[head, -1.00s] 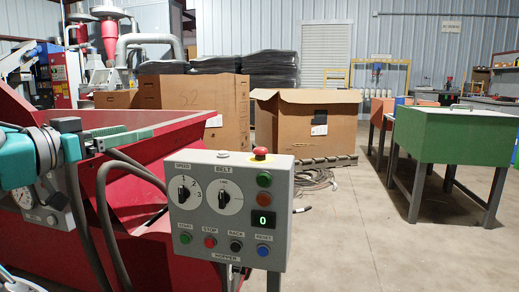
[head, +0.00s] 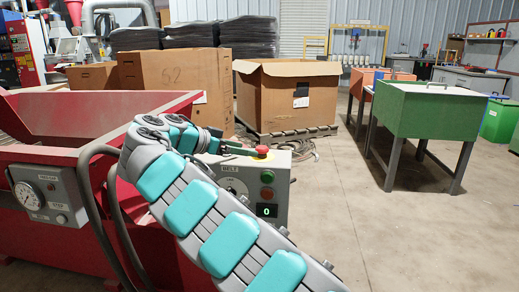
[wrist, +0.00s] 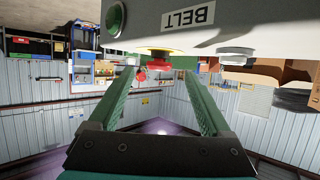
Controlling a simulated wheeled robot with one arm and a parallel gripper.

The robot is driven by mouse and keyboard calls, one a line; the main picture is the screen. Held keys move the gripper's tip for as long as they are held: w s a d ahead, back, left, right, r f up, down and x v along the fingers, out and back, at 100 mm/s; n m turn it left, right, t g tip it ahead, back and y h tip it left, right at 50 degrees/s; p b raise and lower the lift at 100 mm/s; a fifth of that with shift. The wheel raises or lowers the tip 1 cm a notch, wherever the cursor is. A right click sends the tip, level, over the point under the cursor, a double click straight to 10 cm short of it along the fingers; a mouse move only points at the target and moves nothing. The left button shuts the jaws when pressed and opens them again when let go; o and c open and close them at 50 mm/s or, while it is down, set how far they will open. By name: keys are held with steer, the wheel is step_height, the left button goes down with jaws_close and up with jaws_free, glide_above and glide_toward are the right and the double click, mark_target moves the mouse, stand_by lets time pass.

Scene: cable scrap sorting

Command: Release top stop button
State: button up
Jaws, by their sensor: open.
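The top stop button is a red mushroom cap on a yellow ring. It sits on top of the grey control box (head: 283,212), and its cap (head: 262,149) shows right at my fingertips in the head view. In the wrist view, which looks upside down, the red button (wrist: 158,66) and yellow ring hang from the box (wrist: 240,12) between my two green fingers. My gripper (wrist: 160,74) is open, with a finger on each side of the button. I cannot tell whether either finger touches it. My arm hides much of the box's front.
A red hopper machine (head: 60,150) with a gauge box (head: 47,195) and dark hoses stands left of the control box. Cardboard boxes (head: 290,95) stand behind it, one on a pallet. A green bin on legs (head: 430,110) is at right. The floor at right is clear.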

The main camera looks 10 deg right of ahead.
mark_target(258, 148)
steer(key=x, duration=0.6)
steer(key=shift+w+d, duration=0.1)
steer(key=shift+d, duration=0.15)
steer(key=shift+c, duration=0.3)
jaws_close()
steer(key=shift+f, duration=0.1)
